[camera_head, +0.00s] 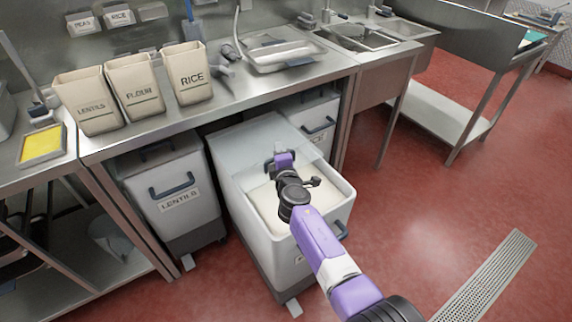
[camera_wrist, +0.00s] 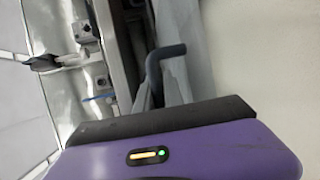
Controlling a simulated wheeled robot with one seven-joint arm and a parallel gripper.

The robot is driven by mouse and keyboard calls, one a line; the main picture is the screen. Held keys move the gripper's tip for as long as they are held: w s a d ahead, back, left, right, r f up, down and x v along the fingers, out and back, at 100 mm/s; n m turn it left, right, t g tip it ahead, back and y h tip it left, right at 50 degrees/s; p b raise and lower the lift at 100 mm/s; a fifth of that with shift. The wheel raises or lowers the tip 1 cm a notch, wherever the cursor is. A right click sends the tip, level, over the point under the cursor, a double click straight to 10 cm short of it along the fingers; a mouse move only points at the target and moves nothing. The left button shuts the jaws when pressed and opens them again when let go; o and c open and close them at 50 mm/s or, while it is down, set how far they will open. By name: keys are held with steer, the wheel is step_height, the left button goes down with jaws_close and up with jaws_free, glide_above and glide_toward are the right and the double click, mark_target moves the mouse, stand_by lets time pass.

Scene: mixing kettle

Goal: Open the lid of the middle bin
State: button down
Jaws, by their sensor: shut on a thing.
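The middle bin (camera_head: 275,247) is a white bin pulled out from under the counter. Its front part is open, and pale contents (camera_head: 266,203) show inside. Its grey-white lid (camera_head: 240,147) is swung back over the rear of the bin. My gripper (camera_head: 283,158) is above the bin at the lid, shut on the lid's dark handle. In the wrist view the bent dark handle (camera_wrist: 158,57) sticks out just beyond my gripper (camera_wrist: 155,95); the fingertips are partly hidden.
The lentils bin (camera_head: 172,192) stands left, and another closed bin (camera_head: 312,118) stands right, both under the steel counter (camera_head: 225,95). Containers of lentils, flour and rice (camera_head: 187,78) stand on the counter. Red floor is clear at the right, with a drain grate (camera_head: 487,275).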

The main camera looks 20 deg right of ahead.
steer(key=shift+w+a, duration=0.15)
steer(key=shift+w, duration=0.05)
steer(key=c, duration=1.7)
jaws_free()
steer(key=p+v, duration=0.4)
steer(key=v, duration=0.3)
steer(key=shift+s, duration=0.4)
